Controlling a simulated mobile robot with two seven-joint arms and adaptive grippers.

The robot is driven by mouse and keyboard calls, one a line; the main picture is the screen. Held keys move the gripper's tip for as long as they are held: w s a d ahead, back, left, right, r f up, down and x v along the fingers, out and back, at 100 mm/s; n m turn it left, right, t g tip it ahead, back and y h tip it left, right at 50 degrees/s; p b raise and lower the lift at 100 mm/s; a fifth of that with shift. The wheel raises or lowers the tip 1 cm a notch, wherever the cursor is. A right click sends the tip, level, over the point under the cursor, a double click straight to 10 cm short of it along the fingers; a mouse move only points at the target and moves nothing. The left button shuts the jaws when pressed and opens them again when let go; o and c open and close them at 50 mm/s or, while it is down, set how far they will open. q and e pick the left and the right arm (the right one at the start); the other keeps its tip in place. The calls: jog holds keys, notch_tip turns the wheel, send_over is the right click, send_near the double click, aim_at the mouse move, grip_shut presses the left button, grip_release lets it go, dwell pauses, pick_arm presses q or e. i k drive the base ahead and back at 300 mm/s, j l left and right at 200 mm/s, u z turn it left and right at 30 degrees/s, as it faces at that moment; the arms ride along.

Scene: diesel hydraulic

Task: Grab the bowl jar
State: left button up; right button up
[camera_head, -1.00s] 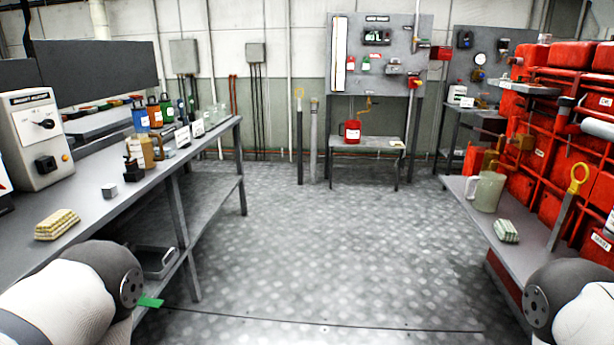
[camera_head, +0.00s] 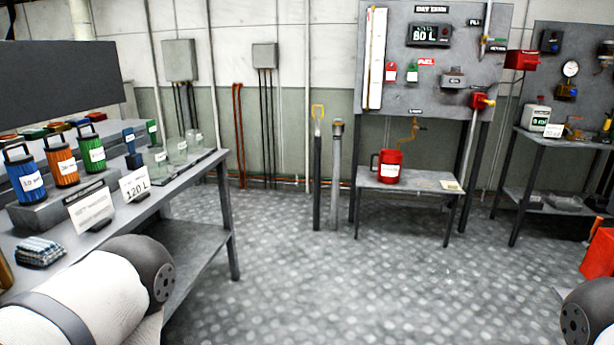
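Several clear glass jars stand in a row at the far end of the left bench, the nearest jar (camera_head: 157,161) with a white label, another jar (camera_head: 177,151) behind it and a third jar (camera_head: 194,141) at the end. I cannot tell which one is the bowl jar. No gripper shows in the head view; only rounded parts of my two arms show at the lower left and lower right corners.
The left bench (camera_head: 206,168) holds blue, orange and green canisters (camera_head: 62,163), label cards (camera_head: 92,209) and a folded cloth (camera_head: 40,252). A red can (camera_head: 389,166) stands on a small table (camera_head: 420,181) ahead. The floor (camera_head: 300,270) between is clear.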

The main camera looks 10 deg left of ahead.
aim_at(175, 148)
jog(key=i+l+u, duration=0.1)
jog(key=i+u, duration=0.15)
jog(key=i, duration=0.25)
jog(key=i+l+u, duration=0.15)
jog(key=i+u, duration=0.15)
jog(key=i, duration=0.2)
jog(key=i+l+u, duration=0.25)
jog(key=i, duration=0.2)
jog(key=i+l+u, duration=0.3)
jog(key=i+l, duration=0.1)
jog(key=i, duration=0.05)
